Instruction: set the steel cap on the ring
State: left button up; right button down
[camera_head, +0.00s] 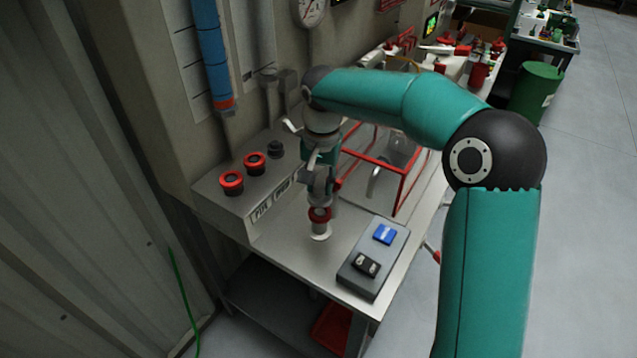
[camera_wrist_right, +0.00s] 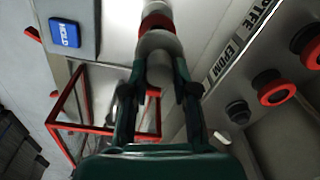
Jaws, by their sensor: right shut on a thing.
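My right gripper (camera_head: 320,186) points down over the bench and is shut on the grey steel cap (camera_wrist_right: 158,45). Its fingers (camera_wrist_right: 160,85) lie on either side of the cap in the right wrist view. Just beyond the cap is a red ring (camera_wrist_right: 157,21), which also shows in the head view (camera_head: 319,214). The ring is on a short pale post (camera_head: 320,231) with a flared foot on the bench. Cap and ring look lined up; I cannot tell whether they touch. My left gripper is out of view.
A raised shelf (camera_head: 240,207) holds red-ringed parts (camera_head: 232,182) and a black one (camera_head: 276,149), with PTFE and EPDM labels. A red-framed guard (camera_head: 385,165) stands behind the gripper. A grey box (camera_head: 374,258) with a blue label sits at the bench's front right.

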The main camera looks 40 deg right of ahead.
aim_at(320, 195)
jog(key=shift+f, duration=0.25)
jog(key=shift+f+b, duration=0.65)
jog(key=shift+f, duration=0.2)
jog(key=shift+f+b, duration=0.4)
jog(key=shift+f, duration=0.4)
dwell(0.7)
jog(key=c, duration=0.9)
grip_release()
jog(key=shift+o, duration=0.2)
jog(key=o, duration=0.6)
jog(key=shift+c, duration=0.2)
